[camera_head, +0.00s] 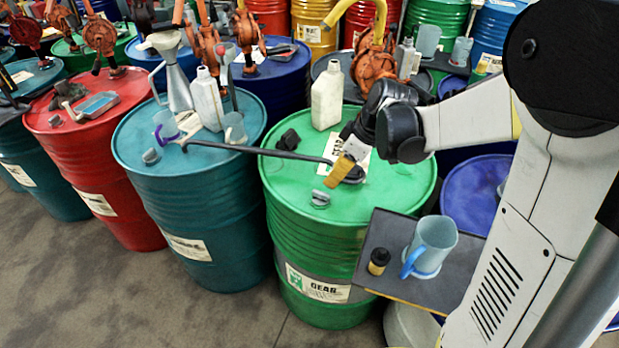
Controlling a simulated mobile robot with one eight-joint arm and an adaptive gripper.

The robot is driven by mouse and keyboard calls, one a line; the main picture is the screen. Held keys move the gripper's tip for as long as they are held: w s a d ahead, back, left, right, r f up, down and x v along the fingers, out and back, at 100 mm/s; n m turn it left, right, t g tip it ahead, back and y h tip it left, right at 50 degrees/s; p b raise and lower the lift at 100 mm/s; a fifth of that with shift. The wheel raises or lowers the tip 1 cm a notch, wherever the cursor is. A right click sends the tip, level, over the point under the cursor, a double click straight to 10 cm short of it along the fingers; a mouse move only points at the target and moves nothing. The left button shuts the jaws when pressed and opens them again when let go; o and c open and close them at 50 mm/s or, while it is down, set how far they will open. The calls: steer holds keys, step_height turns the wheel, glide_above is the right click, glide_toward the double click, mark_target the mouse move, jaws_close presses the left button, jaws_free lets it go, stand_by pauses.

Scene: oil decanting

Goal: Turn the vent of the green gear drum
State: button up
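The green gear drum (300,240) stands upright in the middle, with a white "GEAR" label low on its side. On its lid, a small grey fitting (320,199) sits near the front edge and a black fitting (288,139) sits at the back left. I cannot tell which is the vent. My gripper (347,176) is low over the lid, behind and right of the grey fitting, and appears apart from it. Its tan pad shows, but the finger gap is hidden. A long dark rod (245,151) runs from above the teal drum to my gripper; whether it is held is unclear.
A cream bottle (326,98) stands at the lid's back. A teal drum (185,215) with a funnel can and bottle stands close left. At front right, a dark tray (385,236) carries a blue-handled jug (431,246) and a small black-and-yellow item (378,261).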

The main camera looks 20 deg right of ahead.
mark_target(322, 192)
steer(key=b+x, duration=0.3)
steer(key=x, duration=0.6)
steer(key=shift+f, duration=0.35)
steer(key=shift+c, duration=0.4)
jaws_close()
